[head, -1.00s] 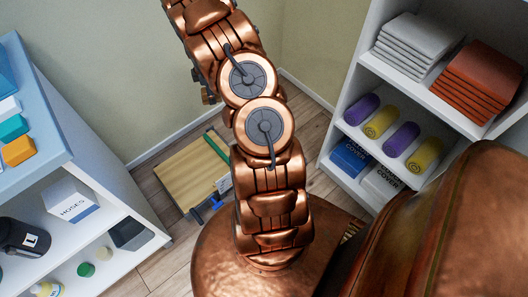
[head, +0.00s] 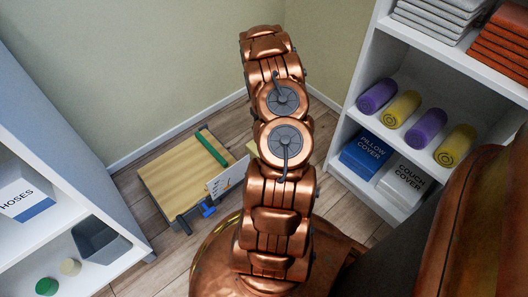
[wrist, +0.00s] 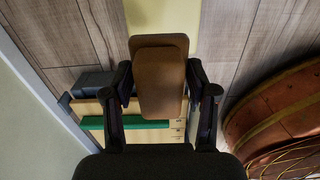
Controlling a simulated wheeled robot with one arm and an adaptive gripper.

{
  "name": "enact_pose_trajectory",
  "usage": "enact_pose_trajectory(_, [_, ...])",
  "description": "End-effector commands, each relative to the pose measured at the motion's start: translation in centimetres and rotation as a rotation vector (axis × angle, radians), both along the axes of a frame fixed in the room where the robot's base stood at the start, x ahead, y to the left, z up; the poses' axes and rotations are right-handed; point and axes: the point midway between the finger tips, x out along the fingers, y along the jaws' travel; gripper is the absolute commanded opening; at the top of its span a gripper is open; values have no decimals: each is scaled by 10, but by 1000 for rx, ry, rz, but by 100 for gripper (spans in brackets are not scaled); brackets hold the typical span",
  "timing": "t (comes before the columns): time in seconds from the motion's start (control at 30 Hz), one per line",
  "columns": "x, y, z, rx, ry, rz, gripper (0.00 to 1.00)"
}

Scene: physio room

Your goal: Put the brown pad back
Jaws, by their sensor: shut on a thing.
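A brown pad (wrist: 160,85) with rounded corners is between the fingers of my gripper (wrist: 162,92) in the wrist view. The gripper is shut on it. A second brown edge (wrist: 160,41) shows just beyond the pad; I cannot tell whether it is part of the same pad or another one. In the head view my arm hides the gripper and the pad.
A low wooden platform (head: 174,180) with a green bar (head: 211,148) stands on the floor in the corner; a white card (head: 228,178) is at its side. White shelves (head: 336,157) stand at right, with rolls and boxes. Another white unit (head: 75,180) stands at left.

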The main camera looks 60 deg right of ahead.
Motion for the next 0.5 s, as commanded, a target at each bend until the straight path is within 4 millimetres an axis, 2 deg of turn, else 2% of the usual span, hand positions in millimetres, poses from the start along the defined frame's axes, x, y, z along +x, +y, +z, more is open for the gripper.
enact_pose_trajectory(0.03, [-3,-2,-9,0,-1,8,30])
enact_pose_trajectory(0.27, [-8,-6,-27,0,-1,22,30])
enact_pose_trajectory(0.5, [-9,-5,-69,2,0,20,30])
